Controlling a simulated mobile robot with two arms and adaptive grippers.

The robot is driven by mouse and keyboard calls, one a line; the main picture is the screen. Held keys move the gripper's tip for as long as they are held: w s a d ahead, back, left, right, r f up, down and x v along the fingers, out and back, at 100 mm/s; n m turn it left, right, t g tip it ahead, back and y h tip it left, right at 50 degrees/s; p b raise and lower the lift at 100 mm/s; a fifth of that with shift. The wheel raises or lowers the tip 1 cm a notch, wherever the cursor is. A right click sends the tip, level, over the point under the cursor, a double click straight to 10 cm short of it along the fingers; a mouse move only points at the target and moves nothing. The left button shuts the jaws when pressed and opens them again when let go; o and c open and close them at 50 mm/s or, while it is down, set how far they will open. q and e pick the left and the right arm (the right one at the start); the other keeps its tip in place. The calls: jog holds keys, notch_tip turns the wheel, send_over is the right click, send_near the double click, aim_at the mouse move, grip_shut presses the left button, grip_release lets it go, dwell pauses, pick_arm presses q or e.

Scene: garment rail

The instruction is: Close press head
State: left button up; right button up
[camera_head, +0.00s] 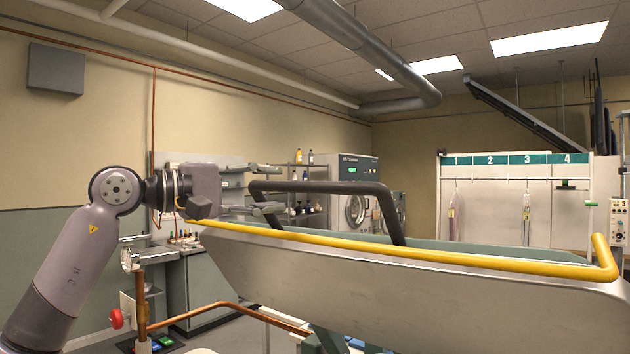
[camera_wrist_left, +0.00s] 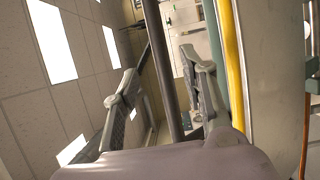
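The press head (camera_head: 400,290) is a large, long metal body across the foreground, with a yellow rail (camera_head: 420,254) along its upper edge. A dark bent handle bar (camera_head: 330,187) rises from it. My left gripper (camera_head: 266,188) is open, one finger above and one below the left end of the handle. In the left wrist view the dark bar (camera_wrist_left: 163,70) runs between the spread fingers of my left gripper (camera_wrist_left: 157,75); neither finger visibly grips it. The yellow rail (camera_wrist_left: 233,65) passes beside the right finger. My right gripper is not in view.
A copper pipe (camera_head: 215,313) with a red knob (camera_head: 116,319) stands at lower left, near my left arm. Behind are a shelf of bottles, washing machines (camera_head: 357,208) and a numbered garment rail (camera_head: 515,160). Air above the handle is clear.

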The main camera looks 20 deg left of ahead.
aim_at(308, 187)
pick_arm(q)
jog(key=p+x, duration=0.2)
jog(key=x, duration=0.7)
jog(key=shift+d+p, duration=0.1)
jog(key=shift+p, duration=0.25)
jog(key=shift+w+d, duration=0.15)
jog(key=shift+w, duration=0.05)
jog(key=shift+c, duration=0.2)
jog(key=c, duration=0.8)
grip_shut()
jog(key=shift+f, duration=0.1)
